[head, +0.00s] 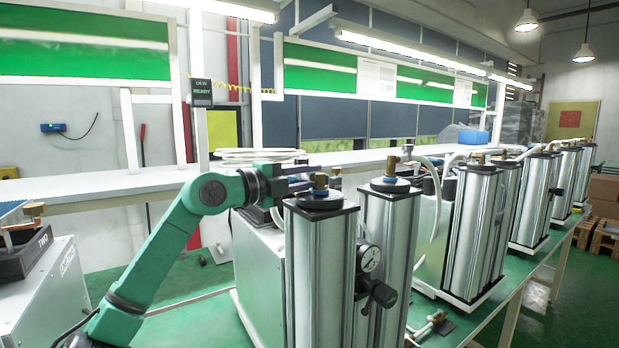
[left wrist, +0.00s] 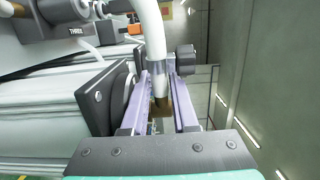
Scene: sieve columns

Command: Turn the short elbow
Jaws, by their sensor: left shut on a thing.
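My left gripper (head: 312,180) reaches in from the left at the top of the nearest silver column (head: 318,260). In the left wrist view its two jaws (left wrist: 160,105) are shut on a small brass elbow (left wrist: 161,106). The elbow also shows in the head view (head: 320,181), above the column's black cap (head: 319,199). In the left wrist view a white hose (left wrist: 150,35) with a grey collar runs down to the brass piece. The jaws partly hide the elbow, and I cannot tell its exact turn. My right gripper is not in view.
A second column (head: 387,240) stands close on the right, with a pressure gauge (head: 369,259) and black knob between. More columns stand along the bench at right. A loose fitting (head: 430,325) lies on the green surface. A unit marked TWO (head: 40,240) stands at the left.

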